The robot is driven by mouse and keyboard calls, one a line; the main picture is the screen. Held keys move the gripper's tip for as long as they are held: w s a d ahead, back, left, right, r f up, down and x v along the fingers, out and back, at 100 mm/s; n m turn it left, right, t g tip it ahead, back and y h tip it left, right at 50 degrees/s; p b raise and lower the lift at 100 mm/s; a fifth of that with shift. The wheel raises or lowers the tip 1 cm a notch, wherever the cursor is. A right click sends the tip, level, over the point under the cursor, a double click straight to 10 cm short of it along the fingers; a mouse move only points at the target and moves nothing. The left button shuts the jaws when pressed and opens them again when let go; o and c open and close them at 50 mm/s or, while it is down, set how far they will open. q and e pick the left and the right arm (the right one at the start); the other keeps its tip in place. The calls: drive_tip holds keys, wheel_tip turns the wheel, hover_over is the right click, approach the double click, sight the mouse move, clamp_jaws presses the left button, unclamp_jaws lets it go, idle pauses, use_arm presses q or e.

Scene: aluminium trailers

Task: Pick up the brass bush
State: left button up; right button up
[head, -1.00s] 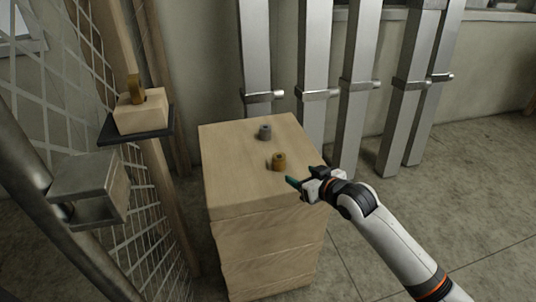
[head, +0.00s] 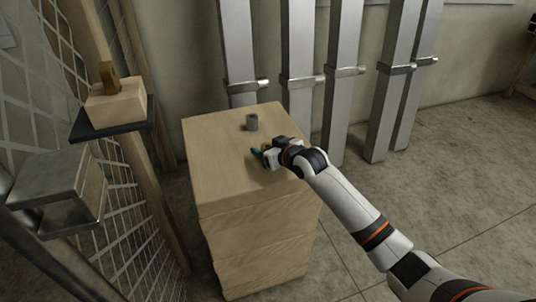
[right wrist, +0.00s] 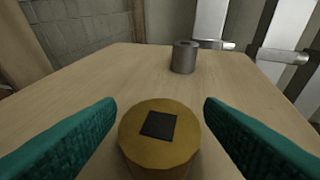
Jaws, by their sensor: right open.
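The brass bush (right wrist: 160,138) shows in the right wrist view as a round golden piece with a dark square in its top. It stands on the wooden block's top, between the two green fingers of my right gripper (right wrist: 160,125). The fingers are open, with a gap on each side of the bush. In the head view my right gripper (head: 262,154) is low over the block's top and hides the bush. My left gripper is not in view.
A grey bush (head: 252,122) stands behind on the wooden block (head: 215,165); it also shows in the right wrist view (right wrist: 185,57). Steel posts (head: 300,60) stand behind the block. A mesh frame with a small shelf (head: 112,131) is at left.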

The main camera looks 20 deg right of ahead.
drive_tip(key=shift+x, duration=1.05)
drive_tip(key=c, duration=1.2)
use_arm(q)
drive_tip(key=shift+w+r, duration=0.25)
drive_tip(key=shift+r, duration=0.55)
use_arm(e)
drive_tip(key=shift+c, duration=0.2)
drive_tip(key=shift+r, duration=0.1)
